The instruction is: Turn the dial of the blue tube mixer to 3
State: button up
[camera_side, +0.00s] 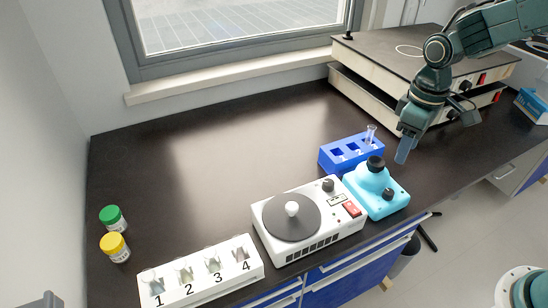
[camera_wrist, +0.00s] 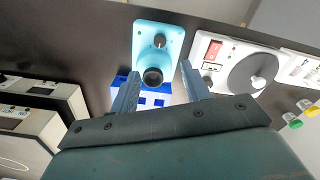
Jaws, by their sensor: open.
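The light-blue tube mixer (camera_side: 362,205) stands near the front edge of the bench. It has a black round cup on top (camera_side: 376,163) and a small black dial (camera_side: 388,194) on its front. In the wrist view the mixer (camera_wrist: 142,38) lies ahead of my fingers, with the dial (camera_wrist: 160,40) beyond the black cup (camera_wrist: 153,76). The dial's setting is too small to read. My gripper (camera_side: 437,132) is open and empty, above and to the right of the mixer in the side view. Its fingers also show in the wrist view (camera_wrist: 161,74), apart from the mixer.
A blue numbered rack (camera_side: 325,160) with a clear tube stands just behind the mixer. A white device with a dark round plate (camera_side: 292,217) is left of it. A white numbered rack (camera_side: 200,279) and green- and yellow-lidded jars (camera_side: 112,217) are farther left. Grey box devices (camera_side: 372,92) stand behind.

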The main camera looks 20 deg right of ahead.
aim_at(390, 192)
jog(key=shift+f, duration=6.75)
jog(key=c, duration=1)
